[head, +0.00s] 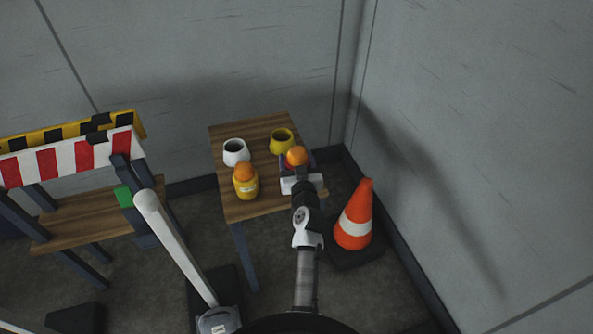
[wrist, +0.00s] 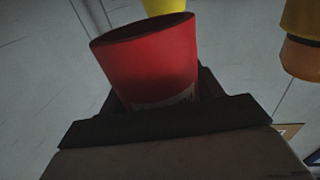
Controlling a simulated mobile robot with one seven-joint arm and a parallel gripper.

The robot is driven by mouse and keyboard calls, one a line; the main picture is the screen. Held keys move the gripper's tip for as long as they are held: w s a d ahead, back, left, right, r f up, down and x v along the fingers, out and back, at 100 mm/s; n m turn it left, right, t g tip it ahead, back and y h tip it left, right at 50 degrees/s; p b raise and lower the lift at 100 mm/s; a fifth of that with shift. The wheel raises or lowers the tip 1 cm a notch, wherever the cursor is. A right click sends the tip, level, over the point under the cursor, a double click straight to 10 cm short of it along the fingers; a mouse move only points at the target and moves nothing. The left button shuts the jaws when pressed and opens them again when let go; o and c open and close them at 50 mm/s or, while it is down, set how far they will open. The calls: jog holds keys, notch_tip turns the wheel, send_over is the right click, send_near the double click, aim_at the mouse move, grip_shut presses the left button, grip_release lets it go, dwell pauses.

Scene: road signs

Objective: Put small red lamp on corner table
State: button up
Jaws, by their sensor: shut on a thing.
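The small red lamp (wrist: 155,62) fills the middle of the wrist view, a red cylinder with a pale label, tilted between the fingers. In the head view its orange top (head: 297,156) shows at my gripper (head: 298,172). My gripper is shut on it, over the right side of the wooden corner table (head: 262,207). The lamp's red body is mostly hidden in the head view. I cannot tell whether it touches the table top.
On the table stand a white cup (head: 236,151), a yellow cup (head: 283,140) and a yellow lamp with an orange top (head: 245,184). An orange traffic cone (head: 355,215) stands right of the table. A striped barrier (head: 75,157) stands at left. Walls close the corner behind.

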jog(key=shift+f+b, duration=0.55)
jog(key=shift+f, duration=1.25)
jog(key=shift+f, duration=0.1)
jog(key=shift+f, duration=0.15)
jog(key=o, duration=1.2)
